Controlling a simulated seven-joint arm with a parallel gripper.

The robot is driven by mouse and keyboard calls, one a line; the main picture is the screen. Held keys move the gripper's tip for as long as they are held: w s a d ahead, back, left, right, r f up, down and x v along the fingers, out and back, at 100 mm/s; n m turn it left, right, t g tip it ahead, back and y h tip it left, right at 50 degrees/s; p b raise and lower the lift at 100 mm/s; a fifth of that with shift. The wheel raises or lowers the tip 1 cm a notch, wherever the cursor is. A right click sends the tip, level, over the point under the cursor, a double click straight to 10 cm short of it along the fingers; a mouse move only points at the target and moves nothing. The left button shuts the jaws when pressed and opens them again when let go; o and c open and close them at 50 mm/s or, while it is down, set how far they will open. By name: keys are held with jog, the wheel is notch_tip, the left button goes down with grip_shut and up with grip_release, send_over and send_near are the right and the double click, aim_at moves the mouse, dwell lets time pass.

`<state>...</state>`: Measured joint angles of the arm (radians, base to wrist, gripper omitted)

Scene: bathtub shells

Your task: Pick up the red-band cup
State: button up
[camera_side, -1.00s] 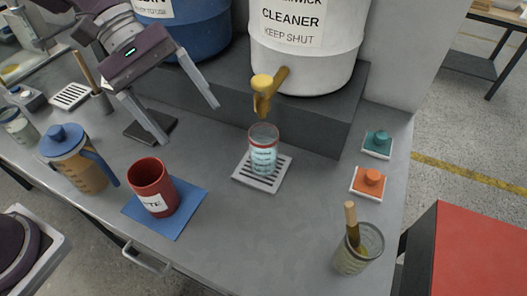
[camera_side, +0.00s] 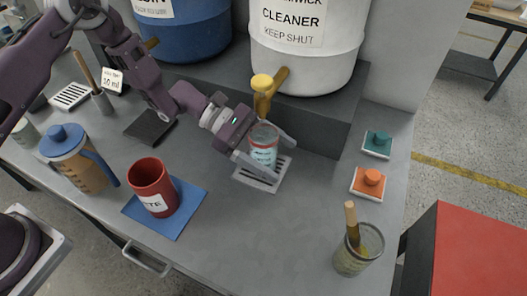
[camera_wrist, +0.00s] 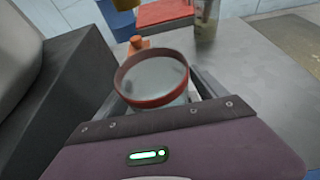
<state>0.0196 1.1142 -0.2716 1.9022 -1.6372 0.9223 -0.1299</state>
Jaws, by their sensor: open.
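The red-band cup (camera_side: 264,146) is a clear cup with a red rim band and pale contents. It stands upright on the white slatted drip tray (camera_side: 278,179), below the yellow tap of the cleaner barrel. My gripper (camera_side: 266,152) is low and level at the cup, with one finger on each side of it. The fingers are open around the cup; I cannot tell whether either touches it. In the wrist view the cup (camera_wrist: 153,80) sits between the fingers, its lower part hidden by my gripper's body.
The yellow tap (camera_side: 264,88) hangs close above the cup. The dark step (camera_side: 330,125) is right behind it. A red mug (camera_side: 152,187) stands on a blue mat to the left. An orange-lidded dish (camera_side: 369,181) and a glass with a brush (camera_side: 357,250) are to the right.

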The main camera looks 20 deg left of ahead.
jog(key=c, duration=1.6)
jog(key=shift+o, duration=0.2)
jog(key=s+r, duration=0.8)
jog(key=s, duration=0.6)
jog(key=a+r+m+g, duration=0.3)
jog(key=a+r, duration=0.2)
jog(key=a, duration=0.4)
jog(key=s+a+f+n+g+y, duration=0.1)
jog(key=s+a+y, duration=0.1)
jog(key=a+y, duration=0.5)
jog(key=s+a+f+n+g+y, duration=0.1)
jog(key=s+a+g+y, duration=0.1)
jog(key=a+y, duration=0.6)
jog(key=s+y, duration=0.1)
jog(key=y, duration=0.4)
jog(key=shift+f+n+y, duration=0.2)
jog(key=shift+n+y, duration=0.1)
jog(key=shift+n, duration=0.1)
